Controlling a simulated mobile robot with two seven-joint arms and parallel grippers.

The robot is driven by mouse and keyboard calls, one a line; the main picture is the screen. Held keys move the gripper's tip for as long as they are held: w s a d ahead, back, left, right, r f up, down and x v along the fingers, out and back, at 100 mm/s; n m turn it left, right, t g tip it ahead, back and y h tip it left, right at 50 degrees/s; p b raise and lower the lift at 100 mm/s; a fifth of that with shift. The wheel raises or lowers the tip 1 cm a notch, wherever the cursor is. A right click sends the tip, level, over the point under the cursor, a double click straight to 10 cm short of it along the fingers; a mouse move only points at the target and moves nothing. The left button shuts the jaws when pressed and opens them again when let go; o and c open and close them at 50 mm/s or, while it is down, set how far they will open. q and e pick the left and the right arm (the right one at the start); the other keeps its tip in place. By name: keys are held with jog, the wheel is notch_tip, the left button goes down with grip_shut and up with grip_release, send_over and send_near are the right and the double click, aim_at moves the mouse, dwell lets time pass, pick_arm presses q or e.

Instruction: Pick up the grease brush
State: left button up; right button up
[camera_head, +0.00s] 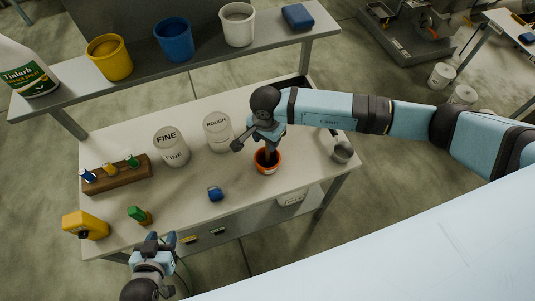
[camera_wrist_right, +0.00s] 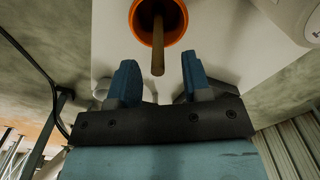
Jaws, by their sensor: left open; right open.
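An orange pot (camera_head: 267,167) stands on the workbench near its front edge; it also shows at the top of the right wrist view (camera_wrist_right: 138,22). A wooden handle (camera_wrist_right: 158,45), apparently the grease brush's, sticks out of the pot towards my right gripper. Any bristles are hidden inside the pot. My right gripper (camera_wrist_right: 157,75) is open, with the handle's end between its blue fingertips, without visible contact. In the head view, my right wrist is above the pot. My left gripper (camera_head: 161,239) is open and empty at the bench's front left.
The workbench (camera_head: 215,173) holds two white labelled tubs (camera_head: 170,150), a wooden rack (camera_head: 118,178), a blue block (camera_head: 215,193), a green-topped item (camera_head: 139,214), a yellow object (camera_head: 86,225) and a metal cup (camera_head: 341,151). A shelf (camera_head: 138,80) with several buckets stands behind.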

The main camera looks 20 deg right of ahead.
aim_at(268, 154)
notch_tip(268, 154, down, 3)
jog(key=shift+d+f+p, duration=0.1)
jog(key=shift+f+p, duration=0.05)
jog(key=shift+p, duration=0.15)
jog(key=shift+c, duration=0.2)
grip_shut()
